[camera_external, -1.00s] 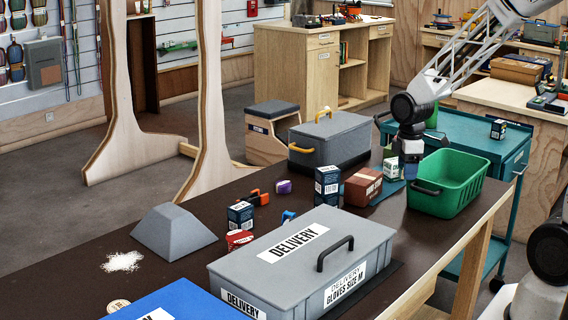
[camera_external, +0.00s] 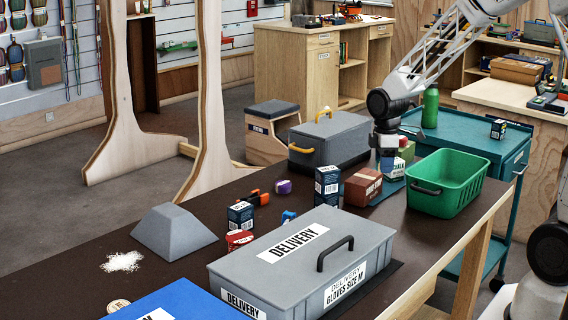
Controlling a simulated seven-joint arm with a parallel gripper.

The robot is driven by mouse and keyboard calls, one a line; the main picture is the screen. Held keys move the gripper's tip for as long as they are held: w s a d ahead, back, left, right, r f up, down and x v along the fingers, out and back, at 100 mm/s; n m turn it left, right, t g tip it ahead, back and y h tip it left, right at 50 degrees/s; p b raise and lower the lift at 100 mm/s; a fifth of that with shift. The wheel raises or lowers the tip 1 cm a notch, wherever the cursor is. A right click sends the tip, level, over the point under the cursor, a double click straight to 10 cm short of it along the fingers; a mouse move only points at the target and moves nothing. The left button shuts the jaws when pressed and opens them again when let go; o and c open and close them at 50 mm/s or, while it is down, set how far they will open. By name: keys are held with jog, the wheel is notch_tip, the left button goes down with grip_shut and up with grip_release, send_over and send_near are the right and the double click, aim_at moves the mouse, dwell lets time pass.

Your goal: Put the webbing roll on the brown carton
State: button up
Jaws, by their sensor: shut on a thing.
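The brown carton (camera_external: 362,188) stands on the dark table, right of the middle, with a pale label on its side. My gripper (camera_external: 388,166) points down just behind and to the right of the carton. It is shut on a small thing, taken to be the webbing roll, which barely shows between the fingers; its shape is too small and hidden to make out. I cannot tell the exact height of the gripper above the table.
A white and green chalk box (camera_external: 397,168) stands close beside the gripper, partly covered. Stacked dark blue boxes (camera_external: 327,187) stand left of the carton. A green crate (camera_external: 447,184) is to the right, a grey lidded case (camera_external: 328,138) behind, a grey delivery box (camera_external: 300,262) in front.

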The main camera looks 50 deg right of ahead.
send_over(365, 176)
jog(key=shift+w+a+f, duration=0.1)
jog(key=shift+f, duration=0.25)
dwell(0.3)
jog(key=shift+f, duration=1.75)
jog(key=shift+f, duration=0.15)
jog(key=o, duration=0.9)
notch_tip(365, 176, up, 12)
jog(key=shift+r, duration=0.2)
